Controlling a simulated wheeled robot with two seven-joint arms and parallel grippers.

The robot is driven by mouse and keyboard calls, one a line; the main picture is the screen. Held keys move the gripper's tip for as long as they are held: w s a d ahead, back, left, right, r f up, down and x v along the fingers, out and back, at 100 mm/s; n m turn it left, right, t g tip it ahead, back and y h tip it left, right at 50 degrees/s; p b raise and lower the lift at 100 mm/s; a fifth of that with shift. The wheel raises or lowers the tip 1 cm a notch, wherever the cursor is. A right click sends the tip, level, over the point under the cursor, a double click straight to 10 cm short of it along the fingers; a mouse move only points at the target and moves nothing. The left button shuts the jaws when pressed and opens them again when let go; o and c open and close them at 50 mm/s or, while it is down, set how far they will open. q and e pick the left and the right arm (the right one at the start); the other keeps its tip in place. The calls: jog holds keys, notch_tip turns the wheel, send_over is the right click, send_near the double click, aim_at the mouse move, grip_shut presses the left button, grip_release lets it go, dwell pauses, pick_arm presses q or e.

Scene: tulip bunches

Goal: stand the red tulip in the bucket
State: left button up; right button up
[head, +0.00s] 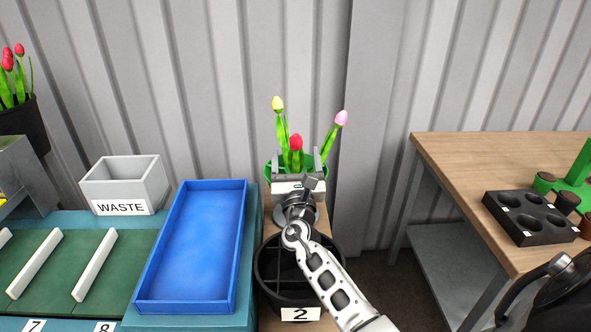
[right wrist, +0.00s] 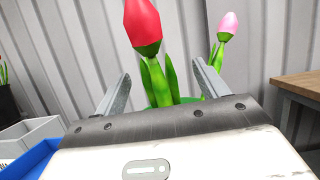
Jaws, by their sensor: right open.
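The red tulip (head: 296,142) stands upright among the tulips at the green bucket (head: 268,171). Its lower stem is hidden behind my right gripper (head: 298,163). A yellow tulip (head: 278,103) and a pink tulip (head: 341,118) lean outward there. My right gripper is open, with the red tulip between its fingers in the picture. In the right wrist view the red tulip (right wrist: 143,25) rises between the spread fingers, apart from both, with the pink tulip (right wrist: 228,22) behind to the right. My left gripper is not in view.
A black bucket (head: 263,290) labelled 2, with dividers inside, stands below my right arm. An empty blue tray (head: 195,245) and a WASTE bin (head: 122,180) are on the left. A wooden table (head: 460,170) with a black pot tray (head: 520,228) is on the right.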

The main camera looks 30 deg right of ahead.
aim_at(296, 141)
jog(key=c, duration=1.4)
jog(key=shift+s+a+r+p, duration=0.15)
jog(key=shift+s+r+p, duration=0.05)
jog(key=shift+r+p, duration=0.4)
jog(key=shift+s+a+r+p, duration=0.15)
jog(key=shift+r+p, duration=0.4)
jog(key=shift+p, duration=0.05)
jog(key=shift+c, duration=0.2)
jog(key=shift+s+a+r+p, duration=0.1)
jog(key=shift+s+r+p, duration=0.15)
jog(key=shift+r, duration=0.3)
jog(key=shift+s+a+r+p, duration=0.1)
jog(key=shift+r+p, duration=0.2)
jog(key=shift+r, duration=0.25)
jog(key=shift+s+a+r, duration=0.15)
jog(key=shift+s+r, duration=0.05)
jog(key=shift+r, duration=0.35)
jog(key=shift+s+a+r, duration=0.1)
jog(key=shift+s+r, duration=0.05)
jog(key=shift+r, duration=0.35)
jog(key=shift+r, duration=0.1)
